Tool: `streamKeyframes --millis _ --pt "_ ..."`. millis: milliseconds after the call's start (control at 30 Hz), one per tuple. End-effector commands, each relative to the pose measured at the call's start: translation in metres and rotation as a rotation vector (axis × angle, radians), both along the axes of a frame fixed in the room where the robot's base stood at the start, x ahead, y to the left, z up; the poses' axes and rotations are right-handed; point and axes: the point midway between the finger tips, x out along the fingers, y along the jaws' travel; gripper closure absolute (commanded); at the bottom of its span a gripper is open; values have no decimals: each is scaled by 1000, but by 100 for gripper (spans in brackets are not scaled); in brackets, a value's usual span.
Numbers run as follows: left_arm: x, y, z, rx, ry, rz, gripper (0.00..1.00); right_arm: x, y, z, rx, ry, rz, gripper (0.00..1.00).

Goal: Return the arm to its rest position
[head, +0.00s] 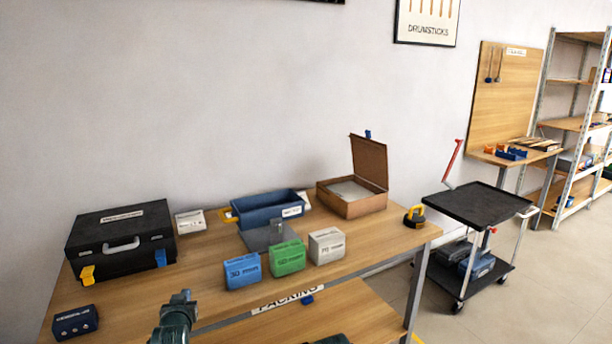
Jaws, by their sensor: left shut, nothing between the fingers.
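My left gripper (181,296) is dark green and comes up from the bottom edge, left of centre. It is shut and holds nothing. In this view it overlaps the front edge of the wooden packing table (205,262), left of the packing label and below the blue block.
On the table are a black case (120,240), a dark blue box (76,322), blue (242,275), green (287,258) and grey (327,246) blocks, a blue bin (265,208), an open cardboard box (345,206) and a yellow-black item (414,216). A cart (478,203) stands right.

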Motion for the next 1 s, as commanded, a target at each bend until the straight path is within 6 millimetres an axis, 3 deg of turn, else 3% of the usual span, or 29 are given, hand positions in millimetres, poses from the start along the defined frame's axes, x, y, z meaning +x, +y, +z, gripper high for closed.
streamKeyframes --millis 33,133,200,300,400,600,700,1000 --pt "0 -38 11 -21 111 -55 100 0 0 34 0 0 0 0" --pt "-16 -101 -2 -46 342 -147 100 0 0 64 0 0 0 0" --pt "-37 -142 -8 -49 506 -208 100 0 0 85 0 0 0 0" --pt "-78 -193 -8 -36 736 -288 100 0 0 114 0 0 0 0" --pt "-122 -231 -2 -6 942 -351 100 0 0 138 0 0 -1 0" --pt "-190 -269 15 62 1226 -422 100 0 0 167 0 0 -1 0" --pt "-208 -275 20 82 1295 -435 100 0 0 171 0 0 -1 0" --pt "-216 -277 20 91 1328 -438 100 0 0 171 0 0 -1 0"
